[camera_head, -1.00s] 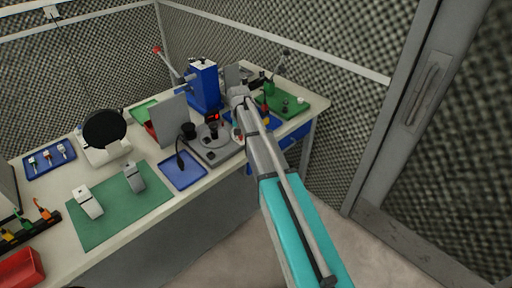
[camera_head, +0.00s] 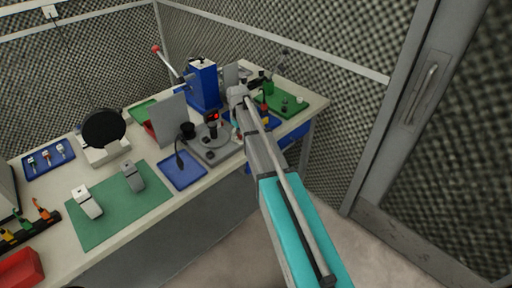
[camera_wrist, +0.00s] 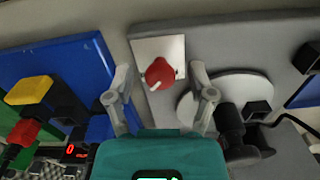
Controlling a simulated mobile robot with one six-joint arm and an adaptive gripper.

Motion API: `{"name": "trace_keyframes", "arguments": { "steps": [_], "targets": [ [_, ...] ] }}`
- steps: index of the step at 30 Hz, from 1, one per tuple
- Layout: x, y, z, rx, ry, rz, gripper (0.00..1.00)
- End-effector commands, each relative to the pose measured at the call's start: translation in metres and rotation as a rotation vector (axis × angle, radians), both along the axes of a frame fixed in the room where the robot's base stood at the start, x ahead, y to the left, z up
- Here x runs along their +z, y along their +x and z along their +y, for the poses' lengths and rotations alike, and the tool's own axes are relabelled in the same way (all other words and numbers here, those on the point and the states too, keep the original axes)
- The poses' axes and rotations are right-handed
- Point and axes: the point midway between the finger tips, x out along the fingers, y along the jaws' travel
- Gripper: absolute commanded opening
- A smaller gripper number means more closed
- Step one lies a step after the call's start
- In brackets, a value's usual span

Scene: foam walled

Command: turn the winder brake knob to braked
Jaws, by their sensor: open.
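The red brake knob (camera_wrist: 160,72) sits on a white square plate (camera_wrist: 172,48) at the corner of the grey winder base (camera_wrist: 235,58) in the wrist view. A white mark on the knob points toward the lower left of that picture. My gripper (camera_wrist: 160,75) is open, with one finger to the left and one to the right of the knob. Neither finger clearly touches it. In the head view, the grey winder (camera_head: 211,138) stands on the bench, and my arm covers the knob area and the fingers.
In the wrist view, a blue tray (camera_wrist: 60,62) with coloured blocks lies left, and a black fitting (camera_wrist: 235,135) stands right of my gripper. In the head view, a blue upright machine (camera_head: 204,86) stands behind the winder, and a green mat (camera_head: 120,212) lies to the left.

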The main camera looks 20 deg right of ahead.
Motion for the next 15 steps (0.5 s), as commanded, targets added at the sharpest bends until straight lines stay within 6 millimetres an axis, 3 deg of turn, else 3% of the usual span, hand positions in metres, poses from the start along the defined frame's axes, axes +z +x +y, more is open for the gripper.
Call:
{"name": "trace_keyframes", "arguments": {
  "steps": [15],
  "targets": [
    [0.0, 0.0, 0.0001, 0.345, 0.0, 0.0, 0.71]
  ]
}}
